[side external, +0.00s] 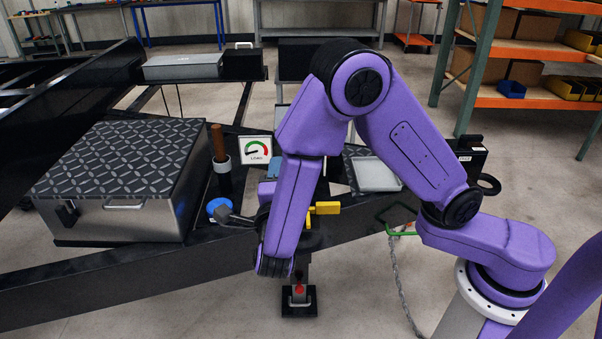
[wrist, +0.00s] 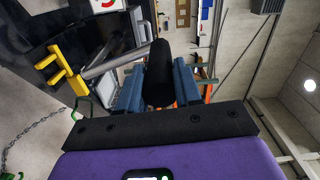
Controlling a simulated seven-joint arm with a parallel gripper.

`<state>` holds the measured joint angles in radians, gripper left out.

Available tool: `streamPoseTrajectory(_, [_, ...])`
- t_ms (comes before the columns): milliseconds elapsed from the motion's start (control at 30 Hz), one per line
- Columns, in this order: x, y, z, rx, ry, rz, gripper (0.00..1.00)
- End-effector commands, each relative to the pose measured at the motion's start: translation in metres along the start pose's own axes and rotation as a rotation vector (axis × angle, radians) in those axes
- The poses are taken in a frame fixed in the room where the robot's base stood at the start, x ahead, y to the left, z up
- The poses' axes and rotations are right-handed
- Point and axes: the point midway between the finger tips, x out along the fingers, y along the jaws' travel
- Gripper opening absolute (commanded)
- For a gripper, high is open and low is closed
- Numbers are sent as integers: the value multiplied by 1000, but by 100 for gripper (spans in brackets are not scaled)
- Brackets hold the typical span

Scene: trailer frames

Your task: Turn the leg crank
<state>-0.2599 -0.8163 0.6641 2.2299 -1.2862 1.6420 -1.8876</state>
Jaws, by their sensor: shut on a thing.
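In the wrist view, my gripper (wrist: 158,88) has its blue fingers closed on both sides of a black cylindrical grip. The grip (wrist: 159,65) is on the leg crank, whose silver arm (wrist: 112,60) runs left toward a yellow part (wrist: 66,72). In the side view, the yellow part (side external: 325,208) shows just right of my purple forearm.
A load gauge (side external: 257,149) stands left of my forearm. A metal box with a tread-plate lid (side external: 124,168) sits on the black trailer frame. A chain (side external: 398,278) hangs at the right. Orange shelving (side external: 530,94) stands behind.

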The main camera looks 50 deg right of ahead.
Motion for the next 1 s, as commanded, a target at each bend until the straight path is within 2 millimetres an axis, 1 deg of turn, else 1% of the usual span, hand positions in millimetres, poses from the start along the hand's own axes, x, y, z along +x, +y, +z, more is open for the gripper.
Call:
streamPoseTrajectory(33, [-1,0,9,-36,-5,-5,0])
streamPoseTrajectory(100, [-1,3,18,-96,-5,-5,0])
streamPoseTrajectory(300, [-1,12,39,-238,-5,-5,0])
streamPoseTrajectory(400, [-1,16,46,-262,-6,-5,0])
streamPoseTrajectory(600, [-1,22,56,-257,-9,-2,0])
streamPoseTrajectory(1000, [-2,25,60,-254,-11,1,0])
